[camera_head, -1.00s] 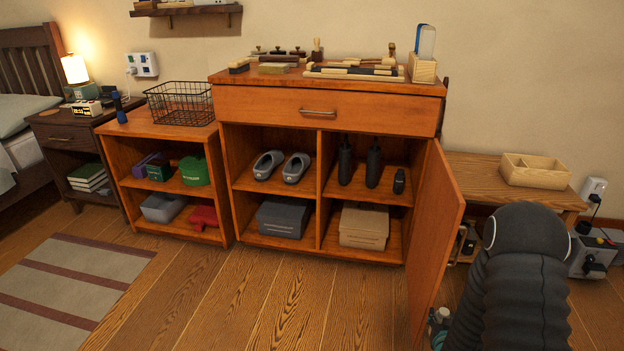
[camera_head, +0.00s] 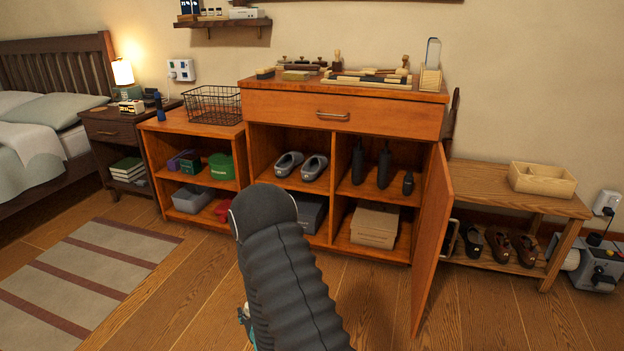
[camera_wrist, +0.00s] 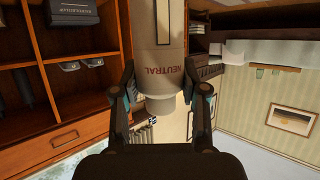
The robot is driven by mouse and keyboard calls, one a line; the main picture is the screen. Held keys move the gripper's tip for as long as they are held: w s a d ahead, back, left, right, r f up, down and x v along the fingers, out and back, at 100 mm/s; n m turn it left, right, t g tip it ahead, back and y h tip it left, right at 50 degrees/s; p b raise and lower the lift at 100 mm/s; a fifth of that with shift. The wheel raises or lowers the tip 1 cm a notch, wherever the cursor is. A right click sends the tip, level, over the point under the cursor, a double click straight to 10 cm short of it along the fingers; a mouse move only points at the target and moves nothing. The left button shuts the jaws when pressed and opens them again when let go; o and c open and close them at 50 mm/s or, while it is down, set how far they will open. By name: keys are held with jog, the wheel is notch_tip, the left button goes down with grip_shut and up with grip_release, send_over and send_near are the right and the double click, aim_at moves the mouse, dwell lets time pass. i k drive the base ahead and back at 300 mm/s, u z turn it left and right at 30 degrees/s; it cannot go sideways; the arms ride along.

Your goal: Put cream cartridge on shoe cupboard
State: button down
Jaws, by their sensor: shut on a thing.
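The cream cartridge (camera_wrist: 170,30) is a pale cylinder with a narrower cap and the label NEUTRAL, upside down in the wrist view. My gripper (camera_wrist: 160,80) is shut on it, one finger on each side. In the head view my dark arm hides most of the gripper and the cartridge. The shoe cupboard (camera_head: 285,110) is orange wood, with a shut drawer, open compartments and a right door standing open. It stands beyond my arm, and part of it shows in the wrist view (camera_wrist: 60,142).
Brushes, a tray and a holder crowd the cupboard top. The open door (camera_head: 432,235) juts forward. A bench (camera_head: 475,180) with a wooden box (camera_head: 542,180) stands right, a low shelf with a wire basket (camera_head: 213,104) left. Floor in front is clear.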

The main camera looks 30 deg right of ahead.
aim_at(372, 192)
jog(key=u, duration=0.95)
jog(key=i, duration=4.5)
jog(key=z, duration=4.25)
jog(key=i, duration=1.45)
